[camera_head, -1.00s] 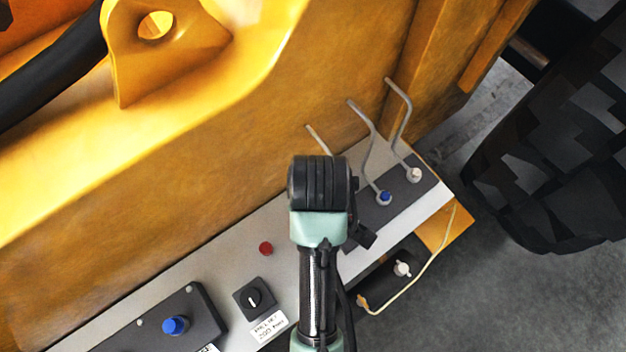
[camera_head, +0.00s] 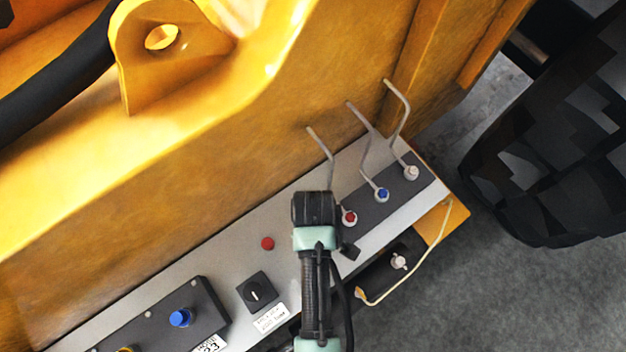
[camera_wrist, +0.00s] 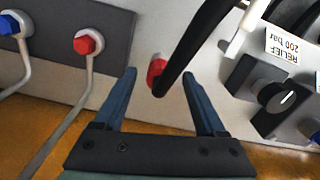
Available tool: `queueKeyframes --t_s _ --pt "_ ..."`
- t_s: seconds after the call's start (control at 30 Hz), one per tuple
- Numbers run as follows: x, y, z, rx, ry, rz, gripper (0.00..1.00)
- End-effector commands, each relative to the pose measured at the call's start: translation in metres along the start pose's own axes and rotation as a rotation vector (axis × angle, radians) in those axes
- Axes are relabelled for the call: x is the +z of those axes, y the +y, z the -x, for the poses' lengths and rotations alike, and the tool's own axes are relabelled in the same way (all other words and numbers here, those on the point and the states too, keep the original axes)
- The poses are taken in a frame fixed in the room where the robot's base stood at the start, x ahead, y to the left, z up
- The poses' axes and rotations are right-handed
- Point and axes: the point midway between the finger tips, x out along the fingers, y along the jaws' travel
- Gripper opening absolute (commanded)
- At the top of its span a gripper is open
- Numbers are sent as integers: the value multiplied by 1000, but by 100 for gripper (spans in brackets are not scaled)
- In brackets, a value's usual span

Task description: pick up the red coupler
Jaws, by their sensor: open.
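A red hexagonal coupler (camera_head: 349,217) sits at the foot of a bent grey pipe on the dark block, just right of my wrist in the head view. It also shows at the upper left of the wrist view (camera_wrist: 88,42), left of my fingers. A separate small red round piece (camera_head: 267,243) sits on the grey panel. In the wrist view this red piece (camera_wrist: 155,70) appears between my fingertips, partly covered by a black cable-like strip. My gripper (camera_wrist: 159,76) is open and empty; I cannot tell its exact height above the panel. Its fingers are hidden in the head view.
Blue (camera_head: 382,194) and white (camera_head: 411,172) fittings with bent pipes stand right of the red coupler. A black selector knob (camera_head: 254,292) and a box with a blue knob (camera_head: 180,318) lie left. The yellow machine wall (camera_head: 300,110) rises behind the panel.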

Motion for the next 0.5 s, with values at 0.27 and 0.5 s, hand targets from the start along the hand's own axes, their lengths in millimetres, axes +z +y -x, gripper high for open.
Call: queueKeyframes --t_s 0.27,0.5 --pt "0 -1 -23 1 0 1 73" --pt "0 0 -23 1 1 1 68"
